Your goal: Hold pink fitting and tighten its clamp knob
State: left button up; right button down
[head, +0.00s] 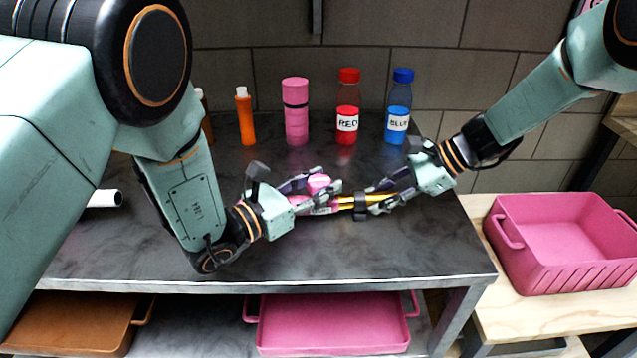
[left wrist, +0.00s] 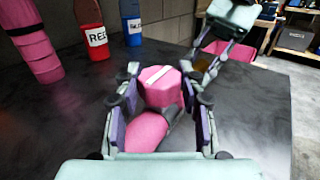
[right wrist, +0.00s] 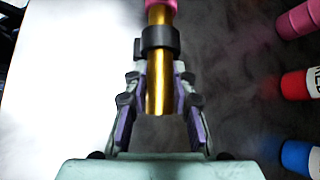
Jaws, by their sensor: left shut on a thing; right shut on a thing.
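My left gripper (head: 330,197) is shut on the pink fitting, whose rounded pink body (left wrist: 146,132) lies between its fingers in the left wrist view. A faceted pink clamp knob (left wrist: 160,90) with a white stripe sits on top of the fitting, and it also shows in the head view (head: 318,182). My right gripper (head: 373,199) is shut on a gold tube (right wrist: 159,85) that carries a black ring (right wrist: 160,38). The tube's far end meets pink at the top of the right wrist view. The join is partly hidden by my fingers in the head view.
A pink cylinder (head: 296,112), a red bottle (head: 347,105), a blue bottle (head: 398,106) and an orange bottle (head: 245,116) stand at the table's back. A pink crate (head: 560,265) is on the right wooden bench. The dark tabletop (head: 330,255) is clear in front.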

pick_arm(q)
jog(key=c, duration=0.5)
jog(key=shift+c, duration=0.2)
jog(key=shift+m+g+h, duration=0.7)
jog(key=shift+m+g, duration=0.1)
jog(key=shift+g, duration=0.3)
jog(key=o, duration=1.2)
jog(key=v, duration=1.2)
